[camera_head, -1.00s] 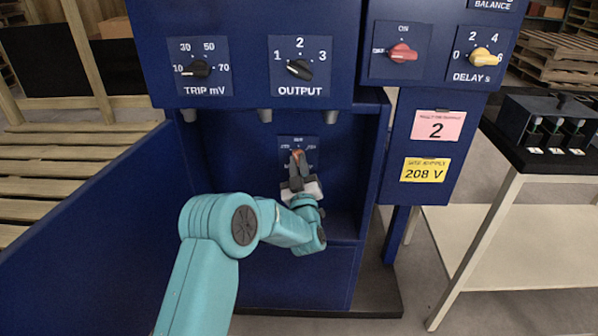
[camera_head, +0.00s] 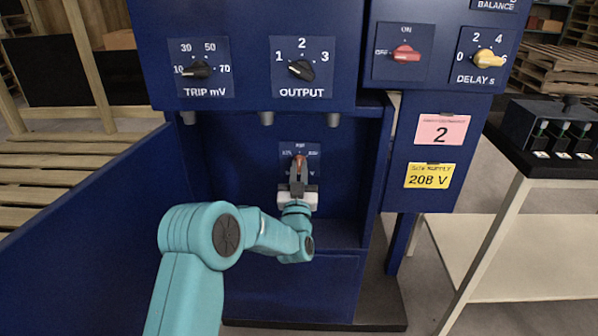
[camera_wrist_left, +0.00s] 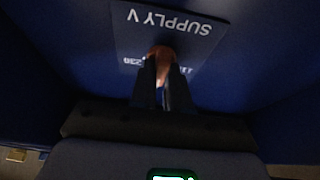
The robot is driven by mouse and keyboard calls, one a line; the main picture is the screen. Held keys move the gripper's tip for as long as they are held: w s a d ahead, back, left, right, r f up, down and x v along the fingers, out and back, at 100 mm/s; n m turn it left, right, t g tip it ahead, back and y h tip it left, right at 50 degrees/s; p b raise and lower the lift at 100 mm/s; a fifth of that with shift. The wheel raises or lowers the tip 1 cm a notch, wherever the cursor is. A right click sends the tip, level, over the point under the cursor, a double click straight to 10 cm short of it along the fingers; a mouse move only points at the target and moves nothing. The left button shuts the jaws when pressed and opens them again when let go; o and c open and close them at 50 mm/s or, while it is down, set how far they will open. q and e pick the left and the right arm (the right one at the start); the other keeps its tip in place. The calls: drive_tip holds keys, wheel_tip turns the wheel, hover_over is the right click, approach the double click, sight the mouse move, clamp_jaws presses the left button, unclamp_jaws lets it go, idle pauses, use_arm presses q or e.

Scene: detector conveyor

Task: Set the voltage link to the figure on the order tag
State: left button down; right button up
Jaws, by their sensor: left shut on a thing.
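The voltage link, a small orange-brown handle (camera_head: 299,159), sits on a blue plate (camera_head: 313,150) at the back of the cabinet's recess. In the left wrist view the plate (camera_wrist_left: 205,45) reads SUPPLY V upside down, and the link (camera_wrist_left: 161,52) shows between my fingers. My left gripper (camera_head: 299,167) is shut on the link; its fingers also show in the left wrist view (camera_wrist_left: 161,68). The side figures on the plate are partly hidden or too small to read surely. A yellow tag (camera_head: 429,176) reads 208 V. A pink tag (camera_head: 440,130) above it reads 2. My right gripper is not in view.
Above the recess are the TRIP mV knob (camera_head: 197,69), the OUTPUT knob (camera_head: 302,69), a red switch (camera_head: 406,54) and the yellow DELAY knob (camera_head: 489,60). The recess side walls stand close around my left wrist. A bench with a black box (camera_head: 545,130) stands at right.

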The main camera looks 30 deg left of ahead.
use_arm(q)
drive_tip(key=shift+a+r, duration=0.1)
drive_tip(key=shift+r, duration=0.25)
drive_tip(key=c, duration=1.1)
unclamp_jaws()
drive_tip(key=shift+w, duration=0.1)
drive_tip(key=shift+a, duration=0.15)
drive_tip(key=shift+s+f, duration=0.1)
drive_tip(key=shift+s, duration=0.1)
drive_tip(key=v, duration=1.6)
drive_tip(key=shift+d+f, duration=0.3)
drive_tip(key=shift+d, duration=0.15)
